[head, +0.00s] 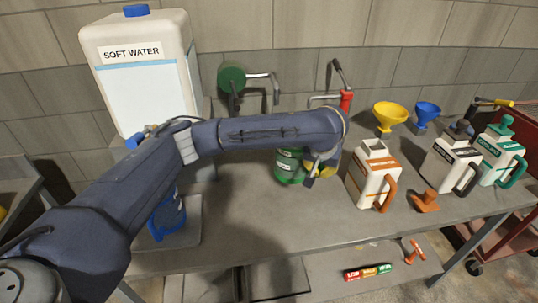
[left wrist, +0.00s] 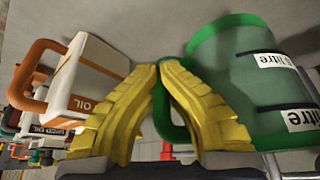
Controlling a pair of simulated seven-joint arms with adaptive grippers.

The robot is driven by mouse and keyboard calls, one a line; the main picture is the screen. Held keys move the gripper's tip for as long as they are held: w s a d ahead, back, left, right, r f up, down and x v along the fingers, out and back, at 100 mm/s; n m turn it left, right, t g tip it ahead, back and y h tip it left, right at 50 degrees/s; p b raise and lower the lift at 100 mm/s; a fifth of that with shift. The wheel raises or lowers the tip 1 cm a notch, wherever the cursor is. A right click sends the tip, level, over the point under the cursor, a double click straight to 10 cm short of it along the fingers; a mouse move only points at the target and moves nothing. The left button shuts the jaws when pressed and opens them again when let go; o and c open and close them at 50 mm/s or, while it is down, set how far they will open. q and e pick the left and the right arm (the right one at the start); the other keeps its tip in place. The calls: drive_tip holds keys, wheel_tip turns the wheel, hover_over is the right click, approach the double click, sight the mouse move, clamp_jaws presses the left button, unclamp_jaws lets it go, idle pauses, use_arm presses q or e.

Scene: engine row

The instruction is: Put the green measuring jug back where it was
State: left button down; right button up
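The green measuring jug (head: 288,168) is at the middle of the bench, partly hidden behind my left arm and gripper. It fills the right side of the left wrist view (left wrist: 225,65), with white "litre" labels on it. My left gripper (head: 314,172) is at the jug's right side in the head view. In the left wrist view its yellow fingers (left wrist: 161,68) come together around the jug's green handle, with part of the handle showing between them. I cannot tell whether the jug's base touches the bench. My right gripper is not in view.
The white oil jug with an orange handle (head: 373,175) stands close to the right of my gripper. Further right are an orange funnel (head: 425,201), a black-handled jug (head: 457,161) and a green-handled jug (head: 502,157). A soft water container (head: 148,80) stands left. The front middle bench is clear.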

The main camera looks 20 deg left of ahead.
use_arm(q)
drive_tip(key=w+a+f, duration=0.2)
drive_tip(key=w+a, duration=1)
drive_tip(key=w, duration=0.4)
drive_tip(key=shift+w+d+f, duration=0.1)
drive_tip(key=shift+d+f, duration=0.05)
drive_tip(key=shift+f, duration=1.15)
drive_tip(key=shift+d+f, duration=0.1)
drive_tip(key=shift+f, duration=1.15)
drive_tip(key=shift+w+a+f, duration=0.1)
drive_tip(key=shift+w+f, duration=0.1)
drive_tip(key=shift+f, duration=0.35)
drive_tip(key=c, duration=1.6)
unclamp_jaws()
